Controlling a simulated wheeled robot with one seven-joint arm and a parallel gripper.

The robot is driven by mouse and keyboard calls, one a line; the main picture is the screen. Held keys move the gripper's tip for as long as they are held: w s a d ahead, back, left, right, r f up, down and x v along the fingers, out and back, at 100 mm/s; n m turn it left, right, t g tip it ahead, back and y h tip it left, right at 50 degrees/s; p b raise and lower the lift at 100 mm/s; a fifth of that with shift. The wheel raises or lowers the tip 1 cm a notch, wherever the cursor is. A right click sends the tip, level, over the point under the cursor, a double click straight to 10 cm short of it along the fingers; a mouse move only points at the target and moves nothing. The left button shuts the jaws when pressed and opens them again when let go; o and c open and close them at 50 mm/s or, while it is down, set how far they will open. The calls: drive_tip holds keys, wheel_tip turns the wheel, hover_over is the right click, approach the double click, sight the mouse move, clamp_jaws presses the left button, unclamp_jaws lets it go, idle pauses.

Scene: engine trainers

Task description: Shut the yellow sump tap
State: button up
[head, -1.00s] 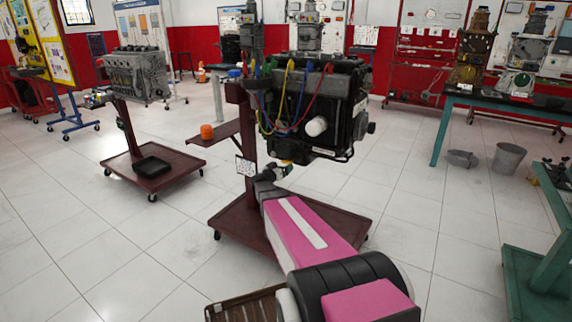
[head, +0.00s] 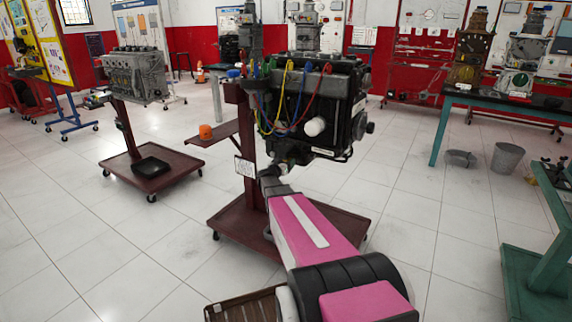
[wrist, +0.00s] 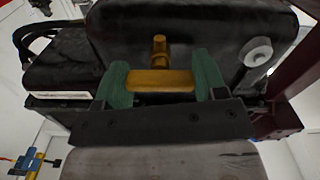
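The yellow sump tap (wrist: 160,80) is under the dark engine in the wrist view. Its short stem points up the picture and its yellow bar lies crosswise. My gripper (wrist: 163,78) has its two green fingers wide apart, one at each end of the bar. The bar fills nearly all of the gap; I cannot tell whether the fingers touch it. In the head view the black engine (head: 318,105) hangs on its maroon stand (head: 250,165). There my fingers and the tap are hidden behind my wrist, below the engine.
The stand's wheeled base (head: 235,228) lies under my arm. A side shelf (head: 207,136) with an orange cup (head: 205,131) sticks out left. A grey engine on another stand (head: 150,168) is further left. A green bench frame (head: 540,250) stands at right, with open floor between.

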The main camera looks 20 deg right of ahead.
drive_tip(key=shift+m, duration=1.2)
drive_tip(key=o, duration=0.9)
drive_tip(key=shift+a, duration=0.1)
drive_tip(key=v, duration=1)
drive_tip(key=shift+s+a, duration=0.25)
drive_tip(key=shift+s, duration=0.05)
